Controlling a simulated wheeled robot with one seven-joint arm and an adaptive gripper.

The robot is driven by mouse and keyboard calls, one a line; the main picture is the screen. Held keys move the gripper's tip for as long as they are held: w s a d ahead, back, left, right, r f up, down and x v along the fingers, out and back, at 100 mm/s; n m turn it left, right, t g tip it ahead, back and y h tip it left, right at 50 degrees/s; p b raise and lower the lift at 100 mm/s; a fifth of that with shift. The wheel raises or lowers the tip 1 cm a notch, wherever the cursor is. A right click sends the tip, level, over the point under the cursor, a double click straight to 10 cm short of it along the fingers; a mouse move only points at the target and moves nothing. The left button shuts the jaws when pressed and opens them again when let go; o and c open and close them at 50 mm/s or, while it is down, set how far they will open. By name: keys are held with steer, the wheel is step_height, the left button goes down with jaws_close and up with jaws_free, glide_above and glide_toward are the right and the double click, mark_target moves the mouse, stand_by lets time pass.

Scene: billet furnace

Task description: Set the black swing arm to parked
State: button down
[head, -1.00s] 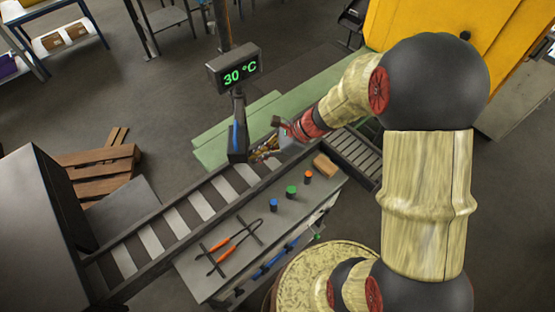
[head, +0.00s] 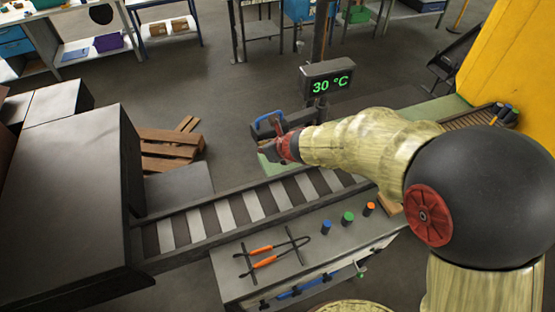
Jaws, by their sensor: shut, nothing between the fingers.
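The black swing arm (head: 301,117) reaches left from below the temperature display (head: 328,82), with a blue part (head: 269,121) at its outer end. My gripper (head: 268,147) is at that outer end, just below the blue part. The fingers are small and dark here and look shut, with nothing seen held between them. I cannot tell whether they touch the swing arm. My own wrist and forearm hide part of the area behind and to the right.
A roller conveyor (head: 236,213) runs below, from a dark grey furnace-like box (head: 65,185) rightward. A bench (head: 300,270) holds tongs (head: 268,256) and blue, green and orange buttons (head: 348,218). Wooden pallets (head: 168,150) lie on the floor behind. A yellow cabinet (head: 515,70) stands right.

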mark_target(257, 141)
steer(key=w+a, duration=0.2)
steer(key=shift+w+a+r, duration=0.15)
steer(key=shift+w+a, duration=0.05)
steer(key=shift+w, duration=0.15)
steer(key=shift+r, duration=0.1)
stand_by(0.4)
